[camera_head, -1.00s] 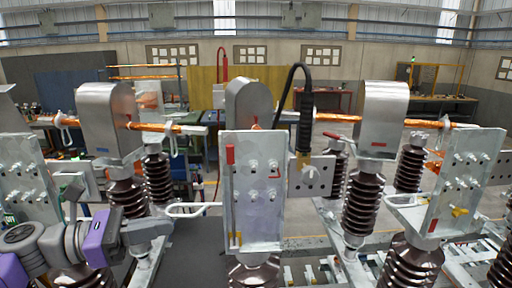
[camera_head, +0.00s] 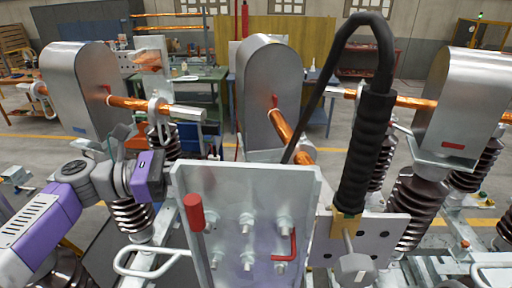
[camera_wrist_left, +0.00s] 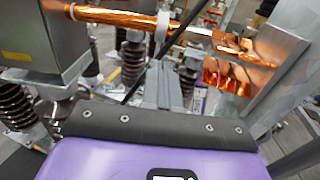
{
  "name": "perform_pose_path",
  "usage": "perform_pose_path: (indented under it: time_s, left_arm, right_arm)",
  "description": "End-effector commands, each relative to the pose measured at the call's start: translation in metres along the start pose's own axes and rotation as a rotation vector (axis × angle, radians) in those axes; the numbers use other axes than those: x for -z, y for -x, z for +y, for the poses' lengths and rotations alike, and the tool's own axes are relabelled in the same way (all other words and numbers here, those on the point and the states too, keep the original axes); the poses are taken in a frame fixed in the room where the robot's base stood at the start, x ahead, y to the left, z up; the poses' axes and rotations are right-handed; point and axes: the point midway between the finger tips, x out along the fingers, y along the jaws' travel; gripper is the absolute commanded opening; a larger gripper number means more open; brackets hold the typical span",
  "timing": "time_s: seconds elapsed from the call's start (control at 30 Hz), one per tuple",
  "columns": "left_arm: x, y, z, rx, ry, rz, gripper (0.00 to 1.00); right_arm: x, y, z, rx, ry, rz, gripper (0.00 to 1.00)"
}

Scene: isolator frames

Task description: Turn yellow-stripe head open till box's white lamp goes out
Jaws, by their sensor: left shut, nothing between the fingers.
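In the left wrist view a grey metal head with a yellow stripe (camera_wrist_left: 38,42) fills the upper left, with a copper rod (camera_wrist_left: 112,15) running right from it. In the head view a rounded middle head (camera_head: 268,85) shows no stripe from this side. The left head (camera_head: 78,90) has a blue stripe and the right head (camera_head: 470,105) a red one. My left gripper (camera_head: 116,138) is by the left head's lower right side in the picture; its closed fingers (camera_wrist_left: 164,86) hold nothing. My right gripper is out of view. I see no box with a white lamp.
A galvanised plate (camera_head: 250,215) with bolts and red handles stands in front. A thick black cable (camera_head: 365,150) rises beside it. Brown ribbed insulators (camera_head: 415,208) and a white loop handle (camera_head: 150,262) crowd the space near my left arm.

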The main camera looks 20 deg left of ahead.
Motion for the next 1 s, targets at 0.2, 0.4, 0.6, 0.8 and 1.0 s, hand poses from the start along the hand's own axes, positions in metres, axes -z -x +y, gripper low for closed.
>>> perform_pose_path:
  time_s: [0.2,0.4,0.6,0.8,1.0]
  left_arm:
    - [0.000,-0.032,-0.002,0.008,0.002,0.003,0.00]
    - [0.000,-0.077,-0.002,0.007,0.003,0.004,0.00]
    - [-0.001,-0.114,-0.001,0.005,0.001,0.002,0.00]
    - [0.000,-0.134,-0.001,0.002,0.001,0.002,0.00]
    - [0.001,-0.138,0.000,0.000,0.002,0.000,0.00]
  right_arm:
    - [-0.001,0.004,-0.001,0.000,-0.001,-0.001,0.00]
    - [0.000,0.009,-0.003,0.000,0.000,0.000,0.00]
    - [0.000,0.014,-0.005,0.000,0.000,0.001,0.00]
    - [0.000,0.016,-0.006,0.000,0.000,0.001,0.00]
    - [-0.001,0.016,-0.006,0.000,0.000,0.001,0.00]
